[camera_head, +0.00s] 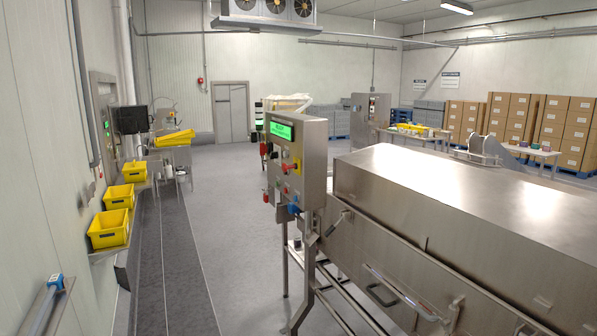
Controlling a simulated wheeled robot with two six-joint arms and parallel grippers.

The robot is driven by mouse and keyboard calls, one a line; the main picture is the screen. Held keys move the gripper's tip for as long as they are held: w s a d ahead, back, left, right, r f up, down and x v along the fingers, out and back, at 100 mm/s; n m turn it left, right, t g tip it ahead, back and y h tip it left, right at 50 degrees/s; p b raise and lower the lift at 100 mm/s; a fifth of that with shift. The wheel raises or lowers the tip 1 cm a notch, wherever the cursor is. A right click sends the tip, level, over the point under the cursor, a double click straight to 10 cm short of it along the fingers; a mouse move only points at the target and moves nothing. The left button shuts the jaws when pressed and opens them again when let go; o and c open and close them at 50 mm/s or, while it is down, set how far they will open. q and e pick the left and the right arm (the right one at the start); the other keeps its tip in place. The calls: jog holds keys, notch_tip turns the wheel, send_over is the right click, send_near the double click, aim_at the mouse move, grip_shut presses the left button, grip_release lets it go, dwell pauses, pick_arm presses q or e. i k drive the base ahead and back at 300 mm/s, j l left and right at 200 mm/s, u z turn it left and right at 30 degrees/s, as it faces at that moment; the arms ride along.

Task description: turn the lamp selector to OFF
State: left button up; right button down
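A steel control box (313,150) stands on a post at the near end of the steel tunnel. Its front faces left and shows at a steep angle. It has a lit green display (281,130), a red knob (286,167), a yellow-and-red button (297,164) and several smaller controls below. I cannot tell which of these is the lamp selector; its labels and setting are too small to read. Neither of my grippers shows in the head view.
The long steel tunnel housing (440,195) with handles and latches fills the right. Yellow bins (108,228) sit on a shelf along the left wall. Grey floor (225,215) lies open between wall and box. Stacked cartons (515,117) stand far back.

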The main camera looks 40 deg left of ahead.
aim_at(274, 154)
jog(key=u, duration=1.5)
